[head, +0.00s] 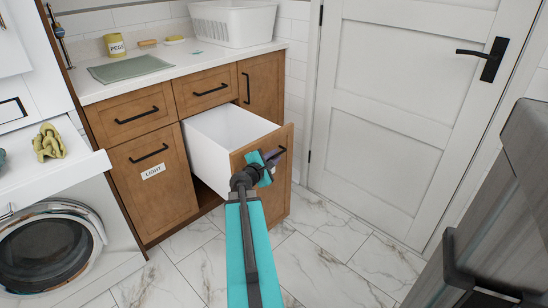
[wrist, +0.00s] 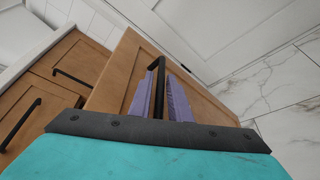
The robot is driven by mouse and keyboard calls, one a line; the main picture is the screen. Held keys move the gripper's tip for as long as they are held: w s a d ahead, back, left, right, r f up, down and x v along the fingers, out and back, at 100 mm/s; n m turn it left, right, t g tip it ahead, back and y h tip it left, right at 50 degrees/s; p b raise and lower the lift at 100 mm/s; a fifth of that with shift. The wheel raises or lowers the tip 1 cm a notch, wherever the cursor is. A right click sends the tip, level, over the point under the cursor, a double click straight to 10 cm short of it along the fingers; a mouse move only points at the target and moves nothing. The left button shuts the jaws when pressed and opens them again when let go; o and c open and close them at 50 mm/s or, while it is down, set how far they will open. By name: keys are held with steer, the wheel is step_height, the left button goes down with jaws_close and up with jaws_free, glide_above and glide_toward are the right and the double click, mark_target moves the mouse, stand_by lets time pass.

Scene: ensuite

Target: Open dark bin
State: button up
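The pulled-out bin (head: 222,127) is white inside, empty as far as I see, with a brown wooden front (head: 280,190). It stands out well from the lower cabinet row. No label shows on its front, which my arm partly covers. Its black bar handle (wrist: 157,70) runs between the purple fingers of my gripper (wrist: 160,82). The fingers sit close on both sides of the bar and appear shut on it. In the head view my gripper (head: 273,158) is at the top of the bin front. The closed bin (head: 150,185) to its left is labelled LIGHT.
A white door (head: 390,110) stands right of the cabinet. The counter (head: 165,73) holds a white basket (head: 232,25), a PEGS pot (head: 115,45) and a green mat (head: 130,68). A washer (head: 50,250) stands left. The marble floor (head: 330,240) in front is clear.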

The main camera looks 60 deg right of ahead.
steer(key=shift+w+a, duration=0.1)
steer(key=shift+a, duration=0.05)
steer(key=shift+p+v, duration=0.35)
steer(key=shift+v, duration=1.15)
steer(key=shift+a+r+p, duration=0.1)
steer(key=shift+r+p, duration=0.1)
steer(key=shift+p, duration=0.55)
steer(key=a+p, duration=0.1)
steer(key=p, duration=0.2)
steer(key=shift+r, duration=0.1)
steer(key=shift+a+p, duration=0.2)
steer(key=shift+p, duration=0.4)
steer(key=p, duration=1.3)
glide_toward(271, 158)
steer(key=shift+p+v, duration=0.95)
steer(key=shift+p, duration=0.2)
